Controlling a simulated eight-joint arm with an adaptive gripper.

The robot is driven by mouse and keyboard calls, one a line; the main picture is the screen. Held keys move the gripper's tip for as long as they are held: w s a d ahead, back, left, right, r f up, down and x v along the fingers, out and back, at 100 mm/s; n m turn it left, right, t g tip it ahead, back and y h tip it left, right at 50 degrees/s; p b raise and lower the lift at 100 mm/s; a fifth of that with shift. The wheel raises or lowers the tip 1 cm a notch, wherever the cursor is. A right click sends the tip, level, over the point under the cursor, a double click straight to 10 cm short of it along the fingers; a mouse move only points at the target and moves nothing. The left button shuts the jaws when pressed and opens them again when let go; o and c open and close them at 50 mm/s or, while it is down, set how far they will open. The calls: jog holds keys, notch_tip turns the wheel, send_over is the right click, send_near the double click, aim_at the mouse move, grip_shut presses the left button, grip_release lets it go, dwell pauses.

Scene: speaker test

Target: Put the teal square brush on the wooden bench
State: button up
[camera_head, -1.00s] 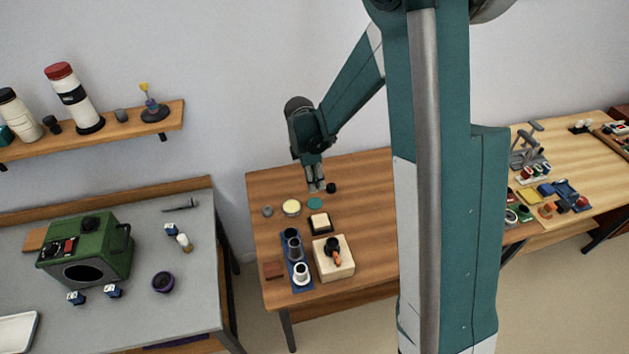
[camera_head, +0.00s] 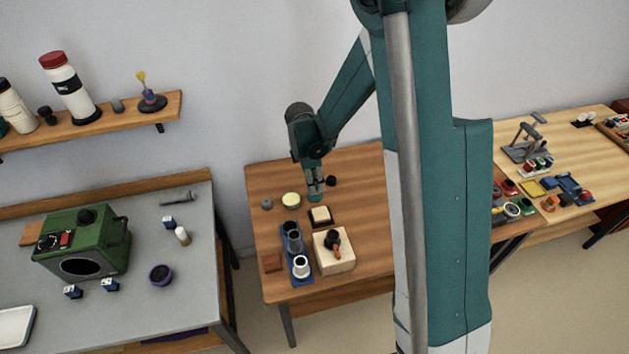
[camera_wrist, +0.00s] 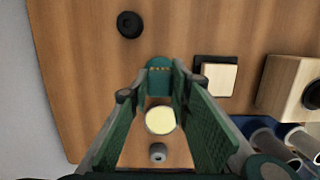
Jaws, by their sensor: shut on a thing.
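A small teal piece, which I take for the teal square brush (camera_wrist: 158,82), sits between my fingertips, with a row of small brown spots on it. Its outline looks rounded, and the fingers hide part of it. In the head view it shows (camera_head: 315,197) at the tips of my gripper (camera_head: 316,188). My gripper points down and is shut on it, low over a brown wooden bench (camera_head: 365,215); it also shows in the wrist view (camera_wrist: 158,92). I cannot tell whether the brush touches the bench top.
Near the brush are a pale yellow disc (camera_head: 291,200), a black round piece (camera_head: 331,181), a grey nut-like piece (camera_head: 266,204) and a cream block (camera_head: 320,214). A blue rack (camera_head: 302,280) and a pale wooden box (camera_head: 334,262) stand in front. A light wooden table (camera_head: 590,135) is at right.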

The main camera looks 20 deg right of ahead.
jog(key=shift+f, duration=0.8)
jog(key=shift+f+b, duration=0.45)
jog(key=shift+b, duration=0.15)
jog(key=o, duration=1)
jog(key=shift+r, duration=0.2)
jog(key=shift+a+r, duration=0.3)
jog(key=shift+r, duration=1.6)
jog(key=shift+a+r, duration=0.3)
jog(key=shift+r, duration=1.65)
jog(key=shift+a+r, duration=0.3)
jog(key=shift+r, duration=1.6)
